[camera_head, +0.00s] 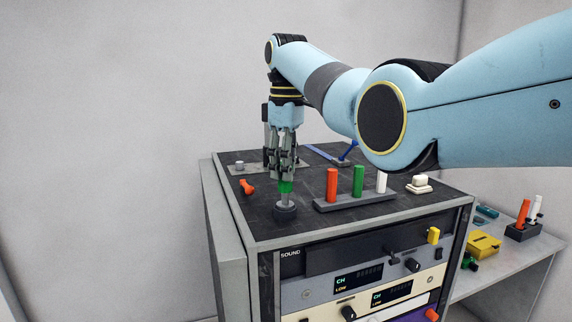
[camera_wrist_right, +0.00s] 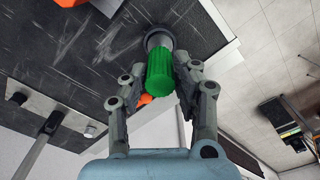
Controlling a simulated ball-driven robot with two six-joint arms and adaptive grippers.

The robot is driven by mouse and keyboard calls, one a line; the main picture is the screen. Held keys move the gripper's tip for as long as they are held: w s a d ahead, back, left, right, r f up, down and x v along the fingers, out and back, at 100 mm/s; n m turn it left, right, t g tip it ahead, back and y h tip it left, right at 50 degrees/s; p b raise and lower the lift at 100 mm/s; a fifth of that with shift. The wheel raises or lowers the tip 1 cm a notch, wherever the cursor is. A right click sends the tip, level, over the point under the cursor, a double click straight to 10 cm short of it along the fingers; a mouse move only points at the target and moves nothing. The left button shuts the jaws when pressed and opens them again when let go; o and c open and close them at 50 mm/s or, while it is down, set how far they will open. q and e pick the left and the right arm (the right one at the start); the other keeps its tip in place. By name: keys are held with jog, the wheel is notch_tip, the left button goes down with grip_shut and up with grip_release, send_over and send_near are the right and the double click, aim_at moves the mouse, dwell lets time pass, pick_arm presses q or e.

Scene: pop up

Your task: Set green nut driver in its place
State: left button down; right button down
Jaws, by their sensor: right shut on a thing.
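My right gripper (camera_head: 284,168) points straight down over the front left of the black cabinet top. It is shut on the green nut driver (camera_head: 286,187), whose handle shows just below the fingers. In the right wrist view the ribbed green handle of the nut driver (camera_wrist_right: 160,73) lies between the two fingers of the right gripper (camera_wrist_right: 158,82). Its grey shaft runs down to a dark round holder (camera_head: 285,213) on the cabinet top; I cannot tell how deep the tip sits. The nut driver looks upright. My left gripper is not in view.
A grey rack (camera_head: 385,199) with orange, green and white handles stands right of the gripper. An orange piece (camera_head: 247,187) lies left. A white block (camera_head: 419,182) sits near the right edge. A lower side table (camera_head: 505,262) holds a yellow box (camera_head: 484,244).

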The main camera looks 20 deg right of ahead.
jog(key=c, duration=0.9)
grip_release()
notch_tip(320, 180, up, 7)
jog(key=shift+r, duration=0.2)
